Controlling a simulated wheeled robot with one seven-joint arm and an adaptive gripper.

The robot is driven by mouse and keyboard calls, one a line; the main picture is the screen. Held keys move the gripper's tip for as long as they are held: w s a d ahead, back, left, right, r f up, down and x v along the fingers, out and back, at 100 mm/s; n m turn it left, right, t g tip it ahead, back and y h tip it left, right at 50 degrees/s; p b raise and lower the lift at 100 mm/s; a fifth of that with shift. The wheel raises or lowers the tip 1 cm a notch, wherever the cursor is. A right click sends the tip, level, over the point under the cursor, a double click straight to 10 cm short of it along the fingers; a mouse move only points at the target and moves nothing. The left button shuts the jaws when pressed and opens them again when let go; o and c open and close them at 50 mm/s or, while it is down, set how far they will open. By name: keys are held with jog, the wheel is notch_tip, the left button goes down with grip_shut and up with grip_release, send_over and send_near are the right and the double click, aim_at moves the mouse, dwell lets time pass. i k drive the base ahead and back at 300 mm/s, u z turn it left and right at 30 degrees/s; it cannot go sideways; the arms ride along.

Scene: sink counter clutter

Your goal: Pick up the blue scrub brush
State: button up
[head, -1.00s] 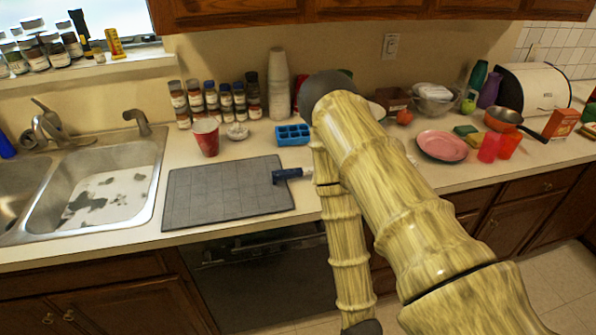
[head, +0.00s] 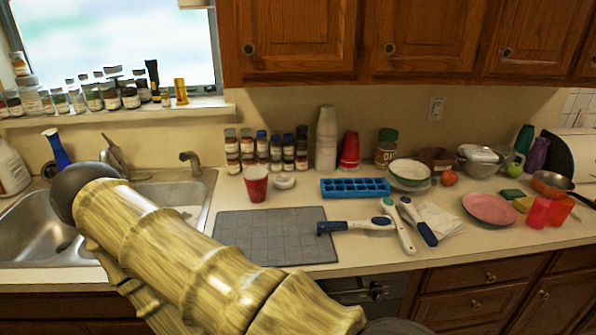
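A brush-like tool (head: 355,226) with a dark blue head and a pale handle lies across the right edge of the grey mat (head: 270,248). Two similar tools lie just right of it: one white with a green end (head: 398,228), one white and dark blue (head: 418,222). A slim blue item with a white top (head: 57,150) stands behind the sink at the left. I cannot tell for certain which of these is the blue scrub brush. My bamboo-patterned arm crosses the lower left of the head view and covers part of the sink. My gripper is not in view.
A red cup (head: 256,184), a blue ice tray (head: 355,188) and spice jars stand behind the mat. A white cloth (head: 440,220), bowls (head: 409,174) and a pink plate (head: 489,208) are to the right. The mat's visible surface is mostly bare.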

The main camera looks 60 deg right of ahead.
aim_at(379, 225)
jog(key=u, duration=0.35)
jog(key=i, duration=0.85)
jog(key=z, duration=2.55)
